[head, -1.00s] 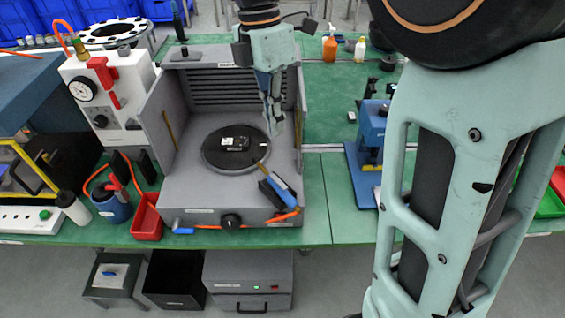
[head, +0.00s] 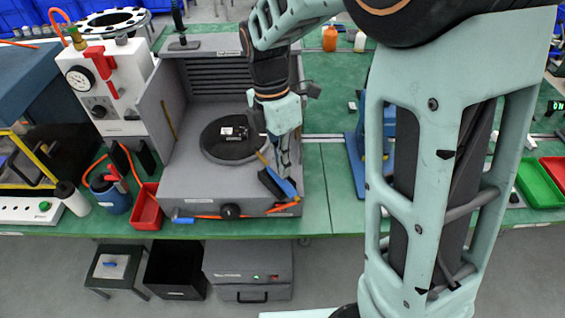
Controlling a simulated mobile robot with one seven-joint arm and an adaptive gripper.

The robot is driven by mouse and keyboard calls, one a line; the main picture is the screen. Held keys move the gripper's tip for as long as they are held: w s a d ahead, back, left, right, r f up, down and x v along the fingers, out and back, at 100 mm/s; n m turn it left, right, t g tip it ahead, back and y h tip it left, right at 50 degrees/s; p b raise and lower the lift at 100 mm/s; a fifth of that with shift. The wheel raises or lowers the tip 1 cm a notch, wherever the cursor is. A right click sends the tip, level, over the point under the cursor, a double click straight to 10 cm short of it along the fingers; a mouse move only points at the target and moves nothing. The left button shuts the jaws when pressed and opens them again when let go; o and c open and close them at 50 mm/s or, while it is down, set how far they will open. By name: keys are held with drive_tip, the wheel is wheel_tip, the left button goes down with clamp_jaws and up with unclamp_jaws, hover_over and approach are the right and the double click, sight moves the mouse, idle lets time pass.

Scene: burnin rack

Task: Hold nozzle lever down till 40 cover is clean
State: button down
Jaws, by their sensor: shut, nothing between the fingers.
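In the head view the black cover (head: 240,132), with white labels, lies on the round black turntable (head: 215,151) inside the grey open-fronted booth (head: 185,196). My gripper (head: 287,172) is shut and empty, pointing down just above or behind the nozzle. I cannot tell whether it touches the lever, or how clean the cover is.
An orange hose (head: 281,208) runs along the booth's front edge. A red bin (head: 146,208) and a blue pot (head: 112,197) stand left of the booth. A blue press (head: 357,165) stands to the right, partly behind my arm. Green bench shows between booth and press.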

drive_tip(key=shift+f, duration=0.1)
drive_tip(key=b, duration=0.1)
drive_tip(key=f+b, duration=0.1)
drive_tip(key=shift+s+d+f+t+y+b, duration=0.15)
drive_tip(key=shift+s+t+y+b, duration=0.15)
drive_tip(key=shift+t, duration=0.1)
drive_tip(key=shift+w, duration=0.1)
drive_tip(key=shift+r, duration=0.2)
idle(3.9)
drive_tip(key=shift+r+p, duration=0.8)
drive_tip(key=shift+p, duration=0.15)
drive_tip(key=shift+r+p, duration=0.3)
drive_tip(key=shift+r, duration=0.05)
wheel_tip(320, 180, up, 13)
drive_tip(key=w+a+p, duration=0.1)
drive_tip(key=w+p, duration=0.1)
drive_tip(key=shift+w+a+p, duration=0.15)
drive_tip(key=shift+a+p, duration=0.1)
drive_tip(key=shift+p, duration=0.15)
